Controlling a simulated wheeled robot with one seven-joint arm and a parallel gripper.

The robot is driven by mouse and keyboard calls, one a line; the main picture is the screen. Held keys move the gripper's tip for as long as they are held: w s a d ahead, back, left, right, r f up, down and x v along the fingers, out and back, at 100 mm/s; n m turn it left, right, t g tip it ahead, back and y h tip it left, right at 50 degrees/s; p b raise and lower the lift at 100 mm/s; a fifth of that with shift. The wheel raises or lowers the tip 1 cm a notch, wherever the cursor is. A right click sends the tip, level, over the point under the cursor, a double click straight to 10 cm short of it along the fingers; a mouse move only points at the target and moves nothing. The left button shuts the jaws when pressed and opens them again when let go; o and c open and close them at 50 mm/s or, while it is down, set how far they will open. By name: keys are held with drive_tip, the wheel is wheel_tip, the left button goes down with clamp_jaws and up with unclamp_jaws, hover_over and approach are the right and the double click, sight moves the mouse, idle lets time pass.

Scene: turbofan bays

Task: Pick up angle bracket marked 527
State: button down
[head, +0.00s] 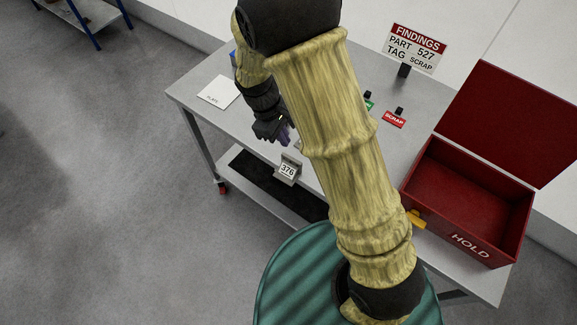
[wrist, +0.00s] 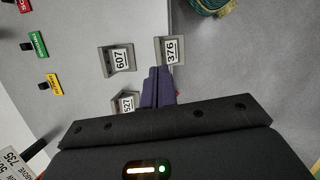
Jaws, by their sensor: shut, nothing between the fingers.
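Three grey angle brackets with white number labels show in the wrist view. The bracket marked 527 (wrist: 125,104) is at lower left, partly cut off by my gripper's dark body. The bracket marked 607 (wrist: 117,60) is above it. The bracket marked 376 (wrist: 171,51) is just beyond my fingertips; in the head view it stands near the bench's front edge (head: 287,169). My gripper (wrist: 159,72) has its purple fingers shut and empty, to the right of bracket 527. In the head view my gripper (head: 286,137) is over the bench; my arm hides brackets 527 and 607.
An open red HOLD box (head: 470,190) stands at the bench's right end. A red SCRAP tag (head: 395,119) and a green tag (head: 368,103) lie near a findings sign (head: 415,47) naming part 527, scrap. A white plate (head: 219,90) lies at the left end of the grey bench (head: 190,88).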

drive_tip(key=s+d+r+m+t+y, duration=0.1)
drive_tip(key=s+d+r+m, duration=0.3)
drive_tip(key=d+r+m, duration=0.1)
drive_tip(key=s+d+r+m+t+y, duration=0.2)
drive_tip(key=s+d+r+m, duration=0.2)
drive_tip(key=d+m, duration=0.3)
drive_tip(key=d, duration=0.3)
drive_tip(key=shift+s+r, duration=0.35)
drive_tip(key=shift+s, duration=0.05)
